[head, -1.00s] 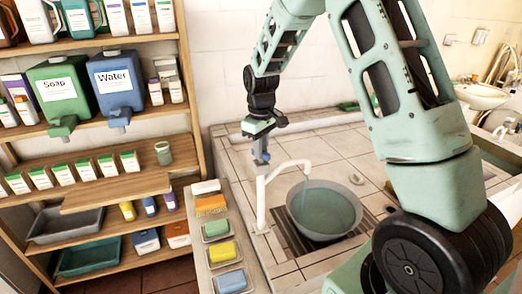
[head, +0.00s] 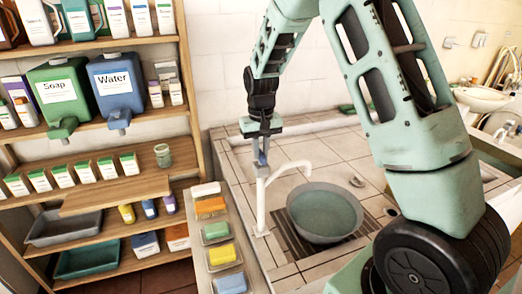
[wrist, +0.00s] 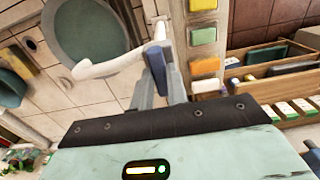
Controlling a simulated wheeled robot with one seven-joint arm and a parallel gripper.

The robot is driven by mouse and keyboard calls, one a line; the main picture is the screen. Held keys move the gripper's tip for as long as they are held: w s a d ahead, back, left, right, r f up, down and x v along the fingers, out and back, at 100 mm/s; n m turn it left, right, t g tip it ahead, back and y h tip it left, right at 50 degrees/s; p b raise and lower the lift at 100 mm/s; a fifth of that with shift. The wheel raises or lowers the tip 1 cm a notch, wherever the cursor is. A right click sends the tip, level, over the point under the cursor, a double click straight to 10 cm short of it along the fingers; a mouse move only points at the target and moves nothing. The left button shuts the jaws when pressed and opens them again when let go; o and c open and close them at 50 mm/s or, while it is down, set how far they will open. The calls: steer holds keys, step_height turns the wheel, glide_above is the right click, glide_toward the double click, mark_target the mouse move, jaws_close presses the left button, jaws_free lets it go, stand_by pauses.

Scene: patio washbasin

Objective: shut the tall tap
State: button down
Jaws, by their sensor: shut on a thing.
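The tall tap (head: 261,207) is a white post with a curved spout over a grey bowl (head: 292,213) of greenish water. No stream shows below the spout now. In the wrist view the spout (wrist: 98,69) reaches over the bowl (wrist: 60,35). My gripper (head: 261,158) is above the tap's post, pointing down. In the wrist view my gripper (wrist: 160,80) is shut on the tap's blue lever (wrist: 155,58), which lies between its fingers. The exact contact is partly hidden by the fingers.
The bowl stands on a dark slatted drain (head: 288,238) in the tiled counter (head: 300,150). Soap bars, orange (head: 211,205), yellow (head: 221,254) and blue (head: 231,283), line the left ledge. A shelf with Soap (head: 58,97) and Water (head: 115,90) dispensers stands left.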

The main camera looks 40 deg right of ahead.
mark_target(261, 153)
steer(key=shift+w+r, duration=0.1)
steer(key=c, duration=1.4)
jaws_free()
step_height(261, 153, up, 17)
steer(key=b, duration=0.4)
steer(key=shift+r, duration=0.15)
